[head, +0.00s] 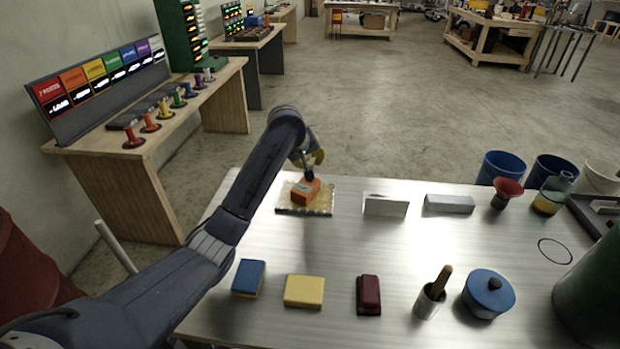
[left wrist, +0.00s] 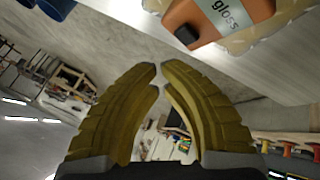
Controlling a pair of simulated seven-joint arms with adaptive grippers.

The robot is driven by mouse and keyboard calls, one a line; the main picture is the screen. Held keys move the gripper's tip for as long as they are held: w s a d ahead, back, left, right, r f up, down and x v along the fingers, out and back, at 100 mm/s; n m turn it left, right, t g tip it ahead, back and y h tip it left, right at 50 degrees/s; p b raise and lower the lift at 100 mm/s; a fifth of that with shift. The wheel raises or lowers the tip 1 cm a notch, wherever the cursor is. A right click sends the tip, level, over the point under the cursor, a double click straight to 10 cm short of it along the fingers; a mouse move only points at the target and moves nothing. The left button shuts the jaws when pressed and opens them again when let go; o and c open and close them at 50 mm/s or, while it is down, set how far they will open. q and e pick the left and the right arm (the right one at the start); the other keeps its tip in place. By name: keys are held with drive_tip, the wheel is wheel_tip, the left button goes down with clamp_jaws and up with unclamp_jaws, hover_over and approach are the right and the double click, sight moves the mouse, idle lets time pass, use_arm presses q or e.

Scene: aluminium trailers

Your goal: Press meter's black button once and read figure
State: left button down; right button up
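The meter is an orange box (head: 306,192) lying on a pale, bumpy-edged sheet (head: 287,208) at the back left of the metal table. In the left wrist view the meter (left wrist: 238,12) shows at the top with a "gloss" label, and its black button (left wrist: 187,37) sticks out at a corner. No figure is readable in either view. My left gripper (head: 316,160) is just behind and above the meter. Its yellow fingers (left wrist: 160,68) have their tips nearly together, with nothing between them, apart from the button. My right gripper is not in view.
A silver block (head: 385,205) and a grey bar (head: 449,204) stand right of the meter. Along the front are a blue sponge (head: 248,278), a yellow block (head: 304,291), a dark red block (head: 368,295), a metal cup (head: 428,300) and a blue pot (head: 488,294). The table's middle is clear.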

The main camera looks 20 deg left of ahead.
use_arm(q)
drive_tip(key=shift+f, duration=0.9)
drive_tip(key=shift+f, duration=0.9)
idle(1.9)
drive_tip(key=shift+r, duration=0.9)
drive_tip(key=shift+r, duration=0.15)
drive_tip(key=shift+r, duration=2.35)
